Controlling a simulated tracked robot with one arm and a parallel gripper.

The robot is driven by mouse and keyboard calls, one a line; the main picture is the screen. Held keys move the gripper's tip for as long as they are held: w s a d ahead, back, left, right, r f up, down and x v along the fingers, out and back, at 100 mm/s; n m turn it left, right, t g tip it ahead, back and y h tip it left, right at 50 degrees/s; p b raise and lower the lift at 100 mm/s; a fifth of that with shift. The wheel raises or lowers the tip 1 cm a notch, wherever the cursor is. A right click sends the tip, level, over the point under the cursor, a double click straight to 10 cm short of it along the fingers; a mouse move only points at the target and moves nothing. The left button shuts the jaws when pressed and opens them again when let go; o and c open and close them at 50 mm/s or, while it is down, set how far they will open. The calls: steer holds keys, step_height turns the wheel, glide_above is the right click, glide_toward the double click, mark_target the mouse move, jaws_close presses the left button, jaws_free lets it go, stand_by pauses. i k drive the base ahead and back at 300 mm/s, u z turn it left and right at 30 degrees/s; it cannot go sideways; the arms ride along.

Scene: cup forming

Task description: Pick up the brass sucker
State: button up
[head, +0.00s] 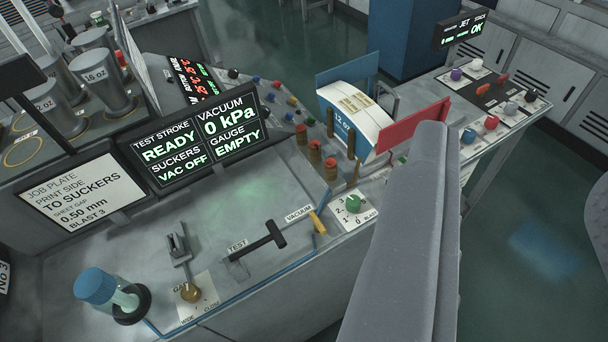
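I cannot make out for sure which thing is the brass sucker. A small round brass-coloured piece (190,293) sits at the foot of a grey lever fitting, on a white label plate on the bench. Several brownish posts with red tops stand beside the paper stack, one of them at the front (331,168). A large grey bar, apparently part of my arm, runs up through the lower right and hides what is behind it. My gripper's fingertips do not show.
A screen (190,138) reads READY, VAC OFF, 0 kPa and EMPTY. A black T-handle (268,238) and a green knob (353,203) are on the bench (110,235). Paper blanks (352,108) stand between blue and red plates.

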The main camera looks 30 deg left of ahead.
mark_target(314, 147)
steer(key=u, duration=0.05)
steer(key=k, duration=0.75)
steer(key=z, duration=0.45)
steer(key=i, duration=1.2)
steer(key=u, duration=0.4)
steer(key=i, duration=0.8)
steer(key=u, duration=0.6)
